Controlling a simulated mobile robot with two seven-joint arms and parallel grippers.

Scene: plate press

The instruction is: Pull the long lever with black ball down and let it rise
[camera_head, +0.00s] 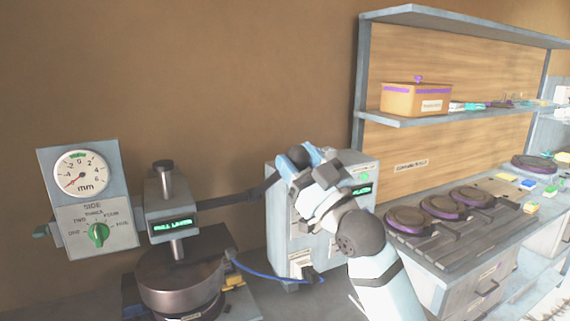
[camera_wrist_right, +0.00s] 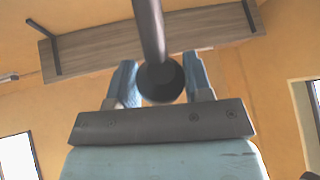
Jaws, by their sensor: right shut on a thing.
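The long lever (camera_head: 235,197) is a dark bar that runs right and slightly up from the press head (camera_head: 165,193). Its black ball (camera_head: 297,154) is at the far end, partly hidden by my right gripper (camera_head: 303,157). In the right wrist view the ball (camera_wrist_right: 161,82) sits between the two light blue fingers, with the lever rod (camera_wrist_right: 149,25) running up from it. My right gripper is shut on the ball. The press head has a lit green display that appears to read "PULL LEVER". A dark round plate stack (camera_head: 180,280) stands below it. My left gripper is not in view.
A dial gauge box (camera_head: 75,215) with a green knob stands left of the press. A grey control box (camera_head: 283,235) is behind my right arm, with a blue cable at its foot. To the right, a counter holds several dark round plates (camera_head: 440,205) under a shelf.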

